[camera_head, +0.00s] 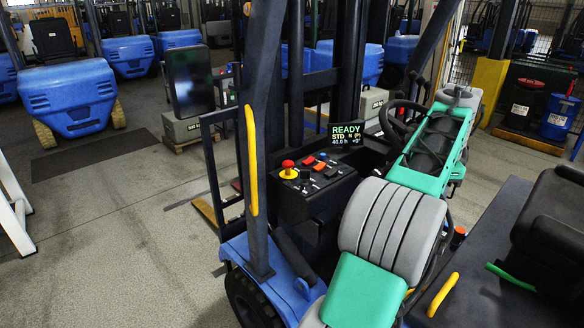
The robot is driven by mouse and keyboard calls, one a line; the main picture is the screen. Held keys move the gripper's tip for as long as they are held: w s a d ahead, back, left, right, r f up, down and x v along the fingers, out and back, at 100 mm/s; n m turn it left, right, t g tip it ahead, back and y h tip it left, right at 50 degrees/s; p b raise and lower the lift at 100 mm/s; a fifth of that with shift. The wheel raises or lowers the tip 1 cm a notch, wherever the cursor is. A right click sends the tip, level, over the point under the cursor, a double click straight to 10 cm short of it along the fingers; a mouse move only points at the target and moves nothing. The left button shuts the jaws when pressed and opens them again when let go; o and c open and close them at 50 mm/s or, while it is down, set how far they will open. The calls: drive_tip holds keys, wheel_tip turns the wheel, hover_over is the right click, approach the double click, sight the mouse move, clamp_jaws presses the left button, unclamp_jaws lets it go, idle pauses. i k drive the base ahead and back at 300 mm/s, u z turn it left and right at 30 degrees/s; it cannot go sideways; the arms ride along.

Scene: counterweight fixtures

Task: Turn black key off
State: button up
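The forklift's black control panel (318,190) is in the middle of the view, left of my green and grey arm. It carries a red mushroom button on a yellow base (288,170), red-orange switches (309,161) and several small dark controls. I cannot tell which of these is the black key; it is too small and dark to make out. The display (346,134) above the panel is lit and reads READY, STD N (P). My gripper does not show; my arm bends away to the upper right and its end is hidden.
A steering wheel (402,122) stands behind the panel, close to my arm. A dark mast post with a yellow grab handle (252,160) rises left of the panel. A black seat (555,215) is at the right. Open floor lies left; blue forklifts stand behind.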

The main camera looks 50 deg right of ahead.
sight(304, 174)
drive_tip(key=z, duration=0.05)
drive_tip(key=i, duration=1.3)
